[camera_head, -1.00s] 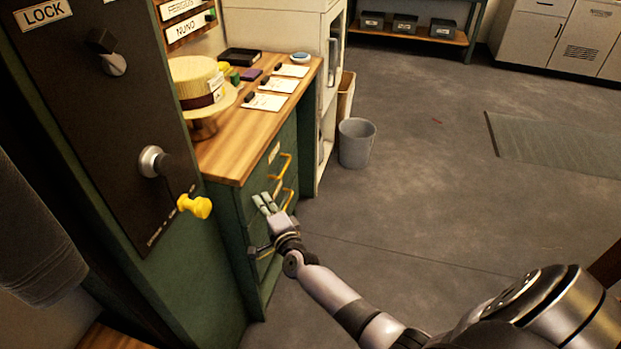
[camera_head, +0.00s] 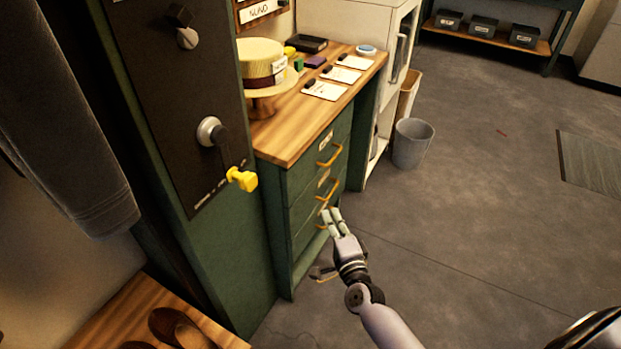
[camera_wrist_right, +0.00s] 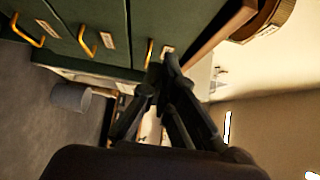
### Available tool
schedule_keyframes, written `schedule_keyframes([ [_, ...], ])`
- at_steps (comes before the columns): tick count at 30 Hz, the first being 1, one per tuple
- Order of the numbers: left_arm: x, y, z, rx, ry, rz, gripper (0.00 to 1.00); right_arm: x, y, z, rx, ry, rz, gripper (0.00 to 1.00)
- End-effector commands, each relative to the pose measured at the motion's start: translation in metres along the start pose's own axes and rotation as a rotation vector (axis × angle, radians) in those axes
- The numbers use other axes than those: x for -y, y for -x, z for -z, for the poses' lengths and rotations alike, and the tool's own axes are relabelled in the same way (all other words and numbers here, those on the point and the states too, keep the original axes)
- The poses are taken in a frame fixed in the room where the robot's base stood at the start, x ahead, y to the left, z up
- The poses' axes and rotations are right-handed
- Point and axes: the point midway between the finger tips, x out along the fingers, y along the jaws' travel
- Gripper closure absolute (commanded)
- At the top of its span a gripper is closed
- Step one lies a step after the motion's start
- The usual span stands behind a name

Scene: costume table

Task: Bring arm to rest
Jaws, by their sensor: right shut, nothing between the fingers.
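My right gripper (camera_head: 333,221) is in the lower middle of the head view, in front of the green drawer cabinet (camera_head: 270,215). Its fingers are close together and hold nothing. In the right wrist view the dark fingers (camera_wrist_right: 165,75) come together with nothing between them. The drawer fronts with yellow handles (camera_wrist_right: 85,40) lie beyond and to the left there. In the head view the fingertips overlap the lower drawer handle (camera_head: 326,190) area; I cannot tell whether they touch. My left gripper is not in view.
A straw hat (camera_head: 262,62) sits on a stand on the wooden top, beside several cards (camera_head: 325,90). A grey bin (camera_head: 412,145) stands behind. The floor at right is open.

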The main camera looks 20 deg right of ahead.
Motion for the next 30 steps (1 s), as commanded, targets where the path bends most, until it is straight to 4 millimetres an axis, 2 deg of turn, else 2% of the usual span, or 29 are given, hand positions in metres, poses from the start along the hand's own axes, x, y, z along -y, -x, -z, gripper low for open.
schedule_keyframes([
  [5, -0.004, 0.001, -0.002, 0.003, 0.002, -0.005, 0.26, -0.003, 0.002, 0.000, 0.002, 0.010, -0.007, 1.00],
  [8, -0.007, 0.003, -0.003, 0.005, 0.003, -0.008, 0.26, -0.026, 0.009, -0.004, 0.024, 0.081, -0.060, 1.00],
  [11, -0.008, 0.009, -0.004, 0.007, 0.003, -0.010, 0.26, -0.075, 0.027, -0.012, 0.081, 0.235, -0.170, 1.00],
  [14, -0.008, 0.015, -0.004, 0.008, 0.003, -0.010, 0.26, -0.140, 0.061, -0.019, 0.179, 0.439, -0.314, 1.00],
  [15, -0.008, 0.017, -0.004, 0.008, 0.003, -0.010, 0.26, -0.167, 0.078, -0.022, 0.228, 0.523, -0.372, 1.00],
  [17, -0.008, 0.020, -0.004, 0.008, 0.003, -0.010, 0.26, -0.204, 0.107, -0.024, 0.305, 0.641, -0.455, 1.00],
  [18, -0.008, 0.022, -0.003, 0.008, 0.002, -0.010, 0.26, -0.227, 0.127, -0.024, 0.360, 0.716, -0.507, 1.00],
  [20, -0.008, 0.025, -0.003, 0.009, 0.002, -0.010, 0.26, -0.259, 0.160, -0.023, 0.447, 0.824, -0.583, 1.00],
  [21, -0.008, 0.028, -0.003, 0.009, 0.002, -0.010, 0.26, -0.279, 0.184, -0.021, 0.510, 0.894, -0.631, 1.00],
  [23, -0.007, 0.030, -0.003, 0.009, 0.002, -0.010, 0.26, -0.306, 0.222, -0.018, 0.610, 0.993, -0.699, 1.00],
  [27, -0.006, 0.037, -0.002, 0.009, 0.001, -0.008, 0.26, -0.355, 0.315, -0.006, 0.864, 1.198, -0.837, 1.00],
  [30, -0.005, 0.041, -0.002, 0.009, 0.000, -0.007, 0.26, -0.377, 0.377, 0.005, 1.042, 1.313, -0.908, 1.00],
])
